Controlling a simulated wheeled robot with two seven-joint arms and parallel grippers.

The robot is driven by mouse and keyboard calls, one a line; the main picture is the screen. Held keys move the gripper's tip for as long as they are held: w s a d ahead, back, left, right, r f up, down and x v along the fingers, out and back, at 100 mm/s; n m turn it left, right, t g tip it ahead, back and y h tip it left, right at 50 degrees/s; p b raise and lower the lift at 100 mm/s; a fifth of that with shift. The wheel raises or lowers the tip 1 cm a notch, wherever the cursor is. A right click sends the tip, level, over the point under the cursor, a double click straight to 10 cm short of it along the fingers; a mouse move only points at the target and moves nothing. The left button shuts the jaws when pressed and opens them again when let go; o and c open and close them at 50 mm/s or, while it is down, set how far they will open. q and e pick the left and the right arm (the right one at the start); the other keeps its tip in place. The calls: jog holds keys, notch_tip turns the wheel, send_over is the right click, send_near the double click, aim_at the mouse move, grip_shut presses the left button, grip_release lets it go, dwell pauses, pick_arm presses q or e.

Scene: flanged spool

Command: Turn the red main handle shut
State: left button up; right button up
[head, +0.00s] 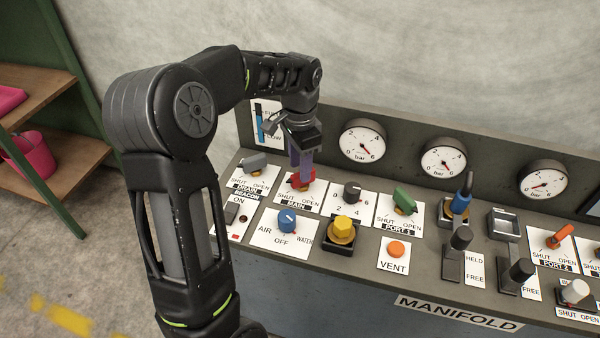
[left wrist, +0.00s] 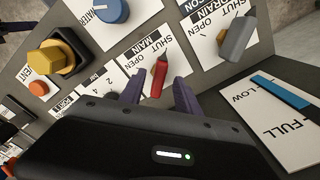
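The red main handle (head: 297,183) sits on its white MAIN plate (head: 289,200), which has SHUT marked at the left and OPEN at the right. In the left wrist view, the red handle (left wrist: 159,76) shows between the two purple fingers. My left gripper (head: 301,166) points down over the handle in the head view. Its fingers (left wrist: 157,94) are apart, one on each side of the handle, with gaps visible. Part of the handle is hidden by the fingers in the head view. I cannot tell its exact angle. My right gripper is out of view.
The grey drain handle (head: 256,163) is close on the left. A black knob (head: 352,190) and the green port 1 handle (head: 404,197) are on the right. A blue selector (head: 287,220) and yellow knob (head: 343,229) lie in front. Gauges line the back panel.

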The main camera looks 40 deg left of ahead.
pick_arm(q)
jog(key=shift+r, duration=2.2)
